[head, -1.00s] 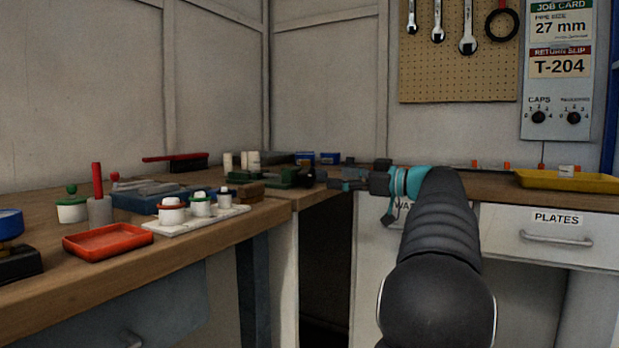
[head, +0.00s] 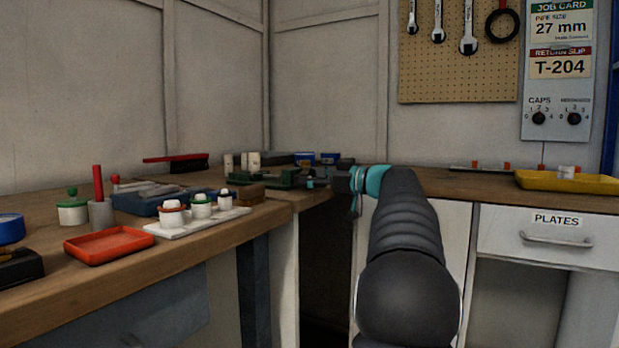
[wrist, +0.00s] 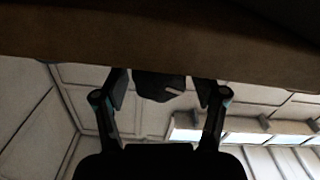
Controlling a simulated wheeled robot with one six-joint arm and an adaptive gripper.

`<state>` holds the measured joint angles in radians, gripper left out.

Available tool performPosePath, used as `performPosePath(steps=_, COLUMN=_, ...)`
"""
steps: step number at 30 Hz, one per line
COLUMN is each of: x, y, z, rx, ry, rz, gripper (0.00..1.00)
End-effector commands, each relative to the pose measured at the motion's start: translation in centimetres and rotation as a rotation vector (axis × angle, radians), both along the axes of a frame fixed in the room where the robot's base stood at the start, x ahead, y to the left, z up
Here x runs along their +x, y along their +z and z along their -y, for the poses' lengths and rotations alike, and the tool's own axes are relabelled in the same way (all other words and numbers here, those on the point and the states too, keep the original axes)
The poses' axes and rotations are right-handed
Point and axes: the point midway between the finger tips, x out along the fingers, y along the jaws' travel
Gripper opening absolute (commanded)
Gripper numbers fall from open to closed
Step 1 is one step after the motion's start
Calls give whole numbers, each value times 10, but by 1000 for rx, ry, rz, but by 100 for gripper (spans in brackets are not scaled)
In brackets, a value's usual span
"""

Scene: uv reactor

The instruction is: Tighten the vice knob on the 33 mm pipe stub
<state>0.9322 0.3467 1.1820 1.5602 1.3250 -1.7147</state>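The green vice (head: 285,180) sits at the bench corner in the head view, its right end partly hidden by my gripper. My gripper (head: 318,178) points left at that end, low beside the bench edge. In the wrist view, my gripper (wrist: 163,90) has its two fingers apart, one on each side of a dark rounded part (wrist: 160,85) that looks like the vice knob. Gaps show between it and both fingers. White pipe stubs (head: 253,160) stand behind the vice; I cannot read their sizes or tell whether one is in the jaws.
The bench edge (wrist: 160,45) crosses the top of the wrist view, close to my fingers. A red tray (head: 108,245), white cap holder (head: 200,222) and red-handled brush (head: 180,162) lie on the left bench. A yellow tray (head: 568,182) is at right. The job card (head: 560,25) reads 27 mm.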

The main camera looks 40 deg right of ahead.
Motion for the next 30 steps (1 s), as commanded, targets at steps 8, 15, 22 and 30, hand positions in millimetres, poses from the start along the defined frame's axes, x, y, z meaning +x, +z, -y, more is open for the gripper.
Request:
performPosePath(steps=8, x=0, y=0, z=0, rx=0, ry=0, rz=0, gripper=18)
performPosePath(steps=15, x=0, y=0, z=0, rx=34, ry=0, rz=-14, gripper=18)
performPosePath(steps=22, x=0, y=0, z=0, rx=152, ry=0, rz=-63, gripper=18)
performPosePath(steps=30, x=0, y=1, z=1, rx=350, ry=0, rz=-144, gripper=18)
